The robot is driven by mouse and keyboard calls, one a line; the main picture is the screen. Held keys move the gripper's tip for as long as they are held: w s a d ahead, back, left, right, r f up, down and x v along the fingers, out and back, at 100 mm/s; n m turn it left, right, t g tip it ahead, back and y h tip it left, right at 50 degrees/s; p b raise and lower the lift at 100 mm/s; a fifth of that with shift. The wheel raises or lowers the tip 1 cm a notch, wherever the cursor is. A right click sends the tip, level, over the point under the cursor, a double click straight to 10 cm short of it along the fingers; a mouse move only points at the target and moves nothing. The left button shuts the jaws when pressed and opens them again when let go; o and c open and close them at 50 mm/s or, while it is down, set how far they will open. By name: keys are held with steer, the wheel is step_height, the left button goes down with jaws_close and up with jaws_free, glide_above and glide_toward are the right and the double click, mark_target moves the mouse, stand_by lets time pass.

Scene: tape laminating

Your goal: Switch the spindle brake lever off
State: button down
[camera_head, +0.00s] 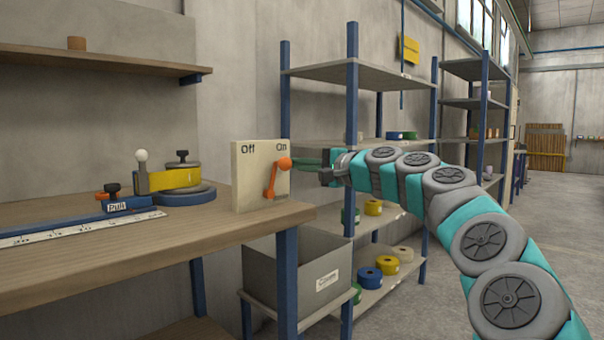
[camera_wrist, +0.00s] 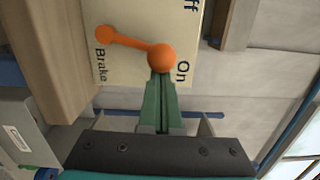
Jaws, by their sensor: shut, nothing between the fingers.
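The spindle brake lever (camera_head: 271,181) is orange with a round knob on its upper end. It is mounted on a cream panel (camera_head: 243,185) marked "Off" at left and "On" at right, and the knob leans to the "On" side. In the wrist view the lever (camera_wrist: 132,43) and panel (camera_wrist: 120,68) show turned sideways, with "Brake" near the pivot. My gripper (camera_head: 294,163) comes in from the right. Its green fingers (camera_wrist: 158,80) are shut together and empty. Their tips are right at the knob; I cannot tell whether they touch.
The panel stands at the right end of a wooden bench (camera_head: 190,237). A yellow and blue tape device (camera_head: 178,181) and a ruler (camera_head: 70,229) lie to its left. A grey bin (camera_head: 300,275) is below. Shelves (camera_head: 352,73) with tape rolls stand behind my arm.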

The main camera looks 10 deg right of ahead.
steer(key=n, duration=0.1)
steer(key=s+a+n+b, duration=0.1)
steer(key=a+n+b, duration=0.1)
steer(key=shift+s+r+n, duration=0.25)
steer(key=shift+r+n, duration=0.15)
steer(key=s+a+n+b, duration=0.1)
steer(key=n, duration=0.1)
steer(key=s+a+n+b, duration=0.1)
steer(key=a+n+b, duration=0.1)
steer(key=shift+r+h, duration=0.15)
steer(key=shift+h, duration=0.15)
steer(key=shift+s+a+n+b, duration=0.3)
steer(key=shift+a+b, duration=0.05)
steer(key=shift+b, duration=0.1)
